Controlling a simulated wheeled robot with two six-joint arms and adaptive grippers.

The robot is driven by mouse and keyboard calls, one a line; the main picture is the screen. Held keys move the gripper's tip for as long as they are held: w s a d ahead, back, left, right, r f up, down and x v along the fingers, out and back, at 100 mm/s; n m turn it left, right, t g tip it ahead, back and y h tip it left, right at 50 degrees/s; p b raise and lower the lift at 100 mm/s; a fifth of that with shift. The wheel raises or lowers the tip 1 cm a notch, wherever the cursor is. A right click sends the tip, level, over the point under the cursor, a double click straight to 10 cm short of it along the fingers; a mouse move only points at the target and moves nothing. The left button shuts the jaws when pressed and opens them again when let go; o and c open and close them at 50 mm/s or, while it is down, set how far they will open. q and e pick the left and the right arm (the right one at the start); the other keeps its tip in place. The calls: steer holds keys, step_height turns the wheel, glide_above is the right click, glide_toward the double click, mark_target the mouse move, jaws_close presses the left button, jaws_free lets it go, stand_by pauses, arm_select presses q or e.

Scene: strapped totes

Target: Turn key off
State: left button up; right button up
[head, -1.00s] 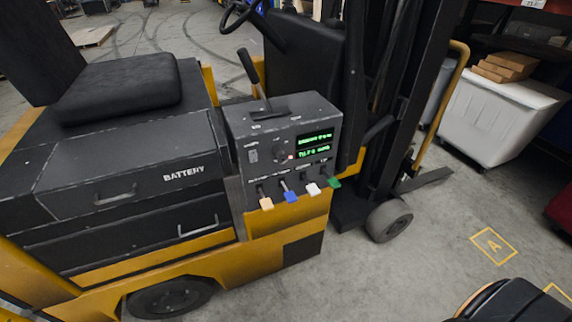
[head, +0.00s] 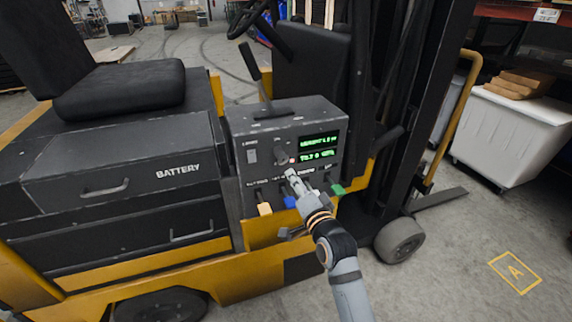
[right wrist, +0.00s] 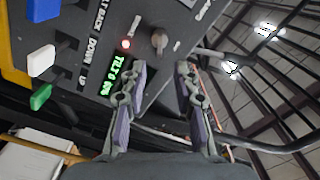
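The key switch (head: 280,155) is a small grey knob on the front of the dark control box (head: 240,128), left of a red light. It also shows in the right wrist view (right wrist: 160,42), beside the lit red light (right wrist: 126,44). My right gripper (head: 292,174) is in front of the box, just below and right of the key. In the right wrist view its two fingers (right wrist: 162,68) are spread apart with nothing between them, and the key is beyond their tips, not touched. My left gripper is not in view.
A green display (head: 319,147) is right of the key. A white bin (head: 505,135) stands at right.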

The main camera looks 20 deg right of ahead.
mark_target(283, 159)
steer(key=w+p, duration=0.1)
steer(key=w, duration=0.8)
steer(key=shift+a, duration=0.1)
jaws_close()
